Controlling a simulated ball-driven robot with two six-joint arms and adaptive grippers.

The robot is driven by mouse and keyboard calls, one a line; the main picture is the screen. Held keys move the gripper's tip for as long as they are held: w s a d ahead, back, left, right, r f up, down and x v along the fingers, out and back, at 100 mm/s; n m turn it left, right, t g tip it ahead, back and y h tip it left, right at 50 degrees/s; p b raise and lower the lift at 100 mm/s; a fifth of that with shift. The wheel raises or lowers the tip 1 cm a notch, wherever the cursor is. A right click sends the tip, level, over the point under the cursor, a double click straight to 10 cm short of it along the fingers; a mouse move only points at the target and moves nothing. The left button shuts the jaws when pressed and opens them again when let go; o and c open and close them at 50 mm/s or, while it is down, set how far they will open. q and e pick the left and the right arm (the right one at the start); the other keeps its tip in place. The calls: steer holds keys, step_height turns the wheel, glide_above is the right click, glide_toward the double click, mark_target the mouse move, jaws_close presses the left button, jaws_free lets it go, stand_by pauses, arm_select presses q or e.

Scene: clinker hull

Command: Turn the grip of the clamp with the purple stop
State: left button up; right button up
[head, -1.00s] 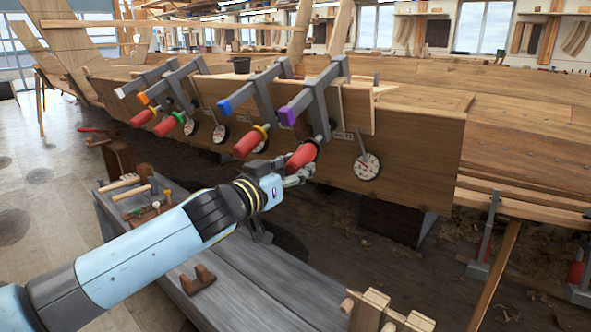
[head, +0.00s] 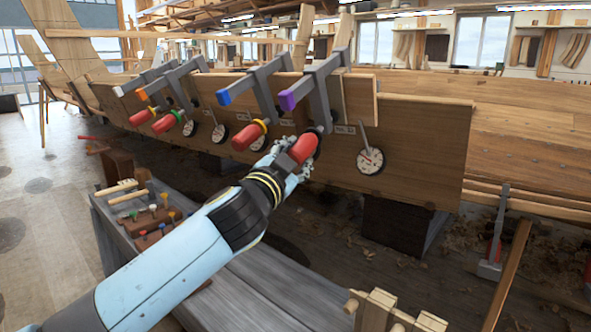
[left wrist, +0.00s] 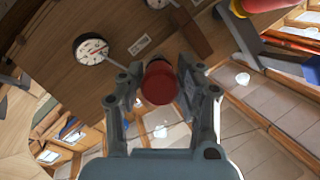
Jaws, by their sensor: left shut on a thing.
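The clamp with the purple stop (head: 288,101) is the rightmost in a row of grey clamps on the hull's upper plank. Its red grip (head: 303,148) hangs down at an angle below the bar. My left gripper (head: 291,164) is shut on this grip from below, and its fingers partly cover it. In the left wrist view the round red end of the grip (left wrist: 158,83) sits between the two fingers of my left gripper (left wrist: 160,78). My right gripper is in neither view.
Clamps with a blue stop (head: 224,97), an orange stop (head: 144,95) and a white stop stand to the left. A round dial (head: 370,161) hangs on the plank just right of the grip. A grey bench (head: 255,296) with tools lies under my left arm.

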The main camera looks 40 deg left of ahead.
arm_select(q)
steer(key=shift+f+m+y+b, duration=0.3)
steer(key=shift+m+y+b, duration=0.15)
steer(key=shift+b, duration=0.25)
steer(key=shift+m+y+b, duration=0.35)
steer(key=shift+m+b, duration=0.2)
steer(key=shift+b, duration=0.1)
steer(key=shift+m+t+b, duration=0.3)
steer(key=shift+m+b, duration=0.1)
steer(key=shift+b, duration=0.1)
steer(key=shift+r+m+y, duration=0.1)
steer(key=shift+m+y, duration=0.2)
steer(key=shift+y, duration=0.1)
steer(key=shift+b, duration=0.35)
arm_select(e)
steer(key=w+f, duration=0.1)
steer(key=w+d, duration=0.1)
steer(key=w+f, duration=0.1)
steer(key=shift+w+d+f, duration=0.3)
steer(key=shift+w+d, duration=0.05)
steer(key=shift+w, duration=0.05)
